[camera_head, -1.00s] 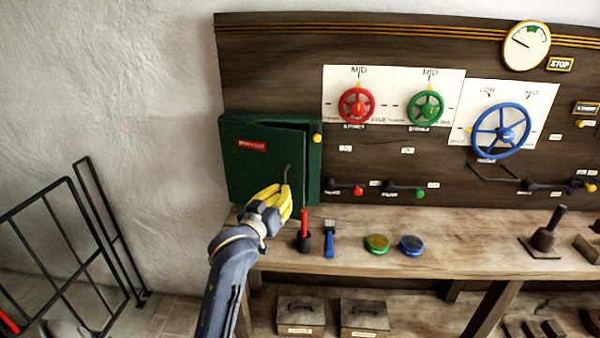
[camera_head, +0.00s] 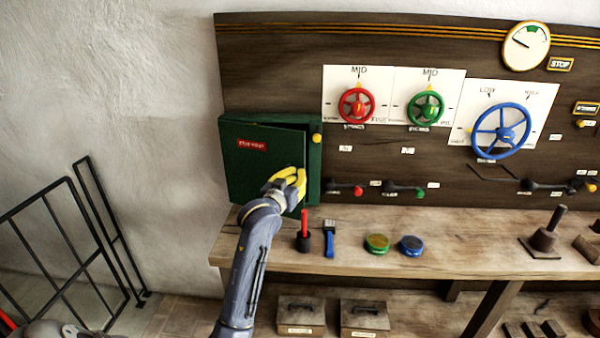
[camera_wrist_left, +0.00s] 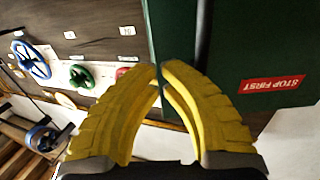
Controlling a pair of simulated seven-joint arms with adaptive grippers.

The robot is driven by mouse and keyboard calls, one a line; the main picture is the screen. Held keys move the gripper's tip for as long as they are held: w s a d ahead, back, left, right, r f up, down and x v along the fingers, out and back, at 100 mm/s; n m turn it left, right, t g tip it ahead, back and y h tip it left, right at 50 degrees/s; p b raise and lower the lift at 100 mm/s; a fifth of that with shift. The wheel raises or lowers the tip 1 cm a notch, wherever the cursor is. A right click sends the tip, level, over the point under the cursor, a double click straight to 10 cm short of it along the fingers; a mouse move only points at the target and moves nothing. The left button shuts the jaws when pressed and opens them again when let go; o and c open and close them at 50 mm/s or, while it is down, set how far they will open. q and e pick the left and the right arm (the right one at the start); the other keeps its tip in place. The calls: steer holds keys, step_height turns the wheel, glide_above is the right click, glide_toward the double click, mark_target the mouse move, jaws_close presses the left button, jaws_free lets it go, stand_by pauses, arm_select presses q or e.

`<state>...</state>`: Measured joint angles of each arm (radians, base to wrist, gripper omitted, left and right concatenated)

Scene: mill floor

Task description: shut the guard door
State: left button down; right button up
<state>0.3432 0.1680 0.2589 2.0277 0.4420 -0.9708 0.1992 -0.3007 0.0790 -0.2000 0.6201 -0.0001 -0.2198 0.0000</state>
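The guard door (camera_head: 245,170) is the dark green front panel of a box on the wall panel's left end, with a red "STOP FIRST" label. It stands slightly ajar, with a dark gap along its top and right edge. In the left wrist view the door (camera_wrist_left: 255,50) is at the upper right, its label upside down. My left gripper (camera_head: 298,180) is at the door's right side, over where its handle was visible. The yellow fingers (camera_wrist_left: 160,68) come together at the tips, and I see nothing between them. The handle is hidden. My right gripper is not in view.
A yellow knob (camera_head: 317,138) is on the box's right side. Below, on the bench (camera_head: 460,250), stand a red-handled tool (camera_head: 304,225), a blue brush (camera_head: 329,240) and two round tins. Red (camera_head: 356,105), green and blue handwheels are to the right. A black railing (camera_head: 70,240) stands at left.

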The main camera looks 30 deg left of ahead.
arm_select(q)
steer(key=shift+w+a, duration=0.15)
steer(key=shift+w, duration=0.65)
steer(key=shift+w+a, duration=0.1)
steer(key=shift+w, duration=0.65)
